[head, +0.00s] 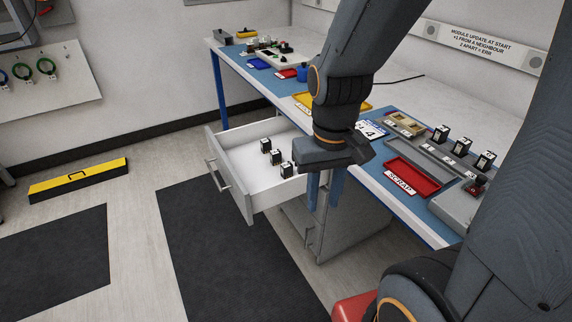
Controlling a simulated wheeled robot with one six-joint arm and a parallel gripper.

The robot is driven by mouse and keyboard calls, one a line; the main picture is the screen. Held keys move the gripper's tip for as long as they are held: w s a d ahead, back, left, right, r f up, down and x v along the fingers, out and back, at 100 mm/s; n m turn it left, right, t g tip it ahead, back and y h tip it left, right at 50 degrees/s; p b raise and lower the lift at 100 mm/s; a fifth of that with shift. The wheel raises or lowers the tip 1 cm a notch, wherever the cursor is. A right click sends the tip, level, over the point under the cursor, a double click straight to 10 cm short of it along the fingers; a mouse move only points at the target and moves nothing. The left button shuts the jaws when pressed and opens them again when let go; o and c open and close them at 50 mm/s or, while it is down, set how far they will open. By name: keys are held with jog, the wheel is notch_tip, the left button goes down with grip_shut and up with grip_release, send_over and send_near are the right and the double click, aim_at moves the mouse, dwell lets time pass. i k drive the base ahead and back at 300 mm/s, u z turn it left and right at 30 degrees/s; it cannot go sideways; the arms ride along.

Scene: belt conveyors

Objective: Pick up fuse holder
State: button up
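Small black blocks with white faces stand in the open white drawer (235,165): one at the back (265,145), one in the middle (275,157) and one nearest my gripper (287,169). Similar blocks (462,147) stand in a row on the bench at the right. I cannot tell which of these, if any, is the fuse holder. My gripper (330,157) is over the drawer's right edge, beside the nearest block.
The bench (290,85) runs behind the drawer. It carries a red scrap tray (415,180), a beige slotted holder (405,123), a yellow tray (304,100) and a blue tray (259,63). A yellow-black box (80,180) lies on the floor at left. Dark mats cover open floor in front.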

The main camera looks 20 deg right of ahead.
aim_at(266, 144)
jog(key=u, duration=0.9)
jog(key=i, duration=1.6)
jog(key=z, duration=0.6)
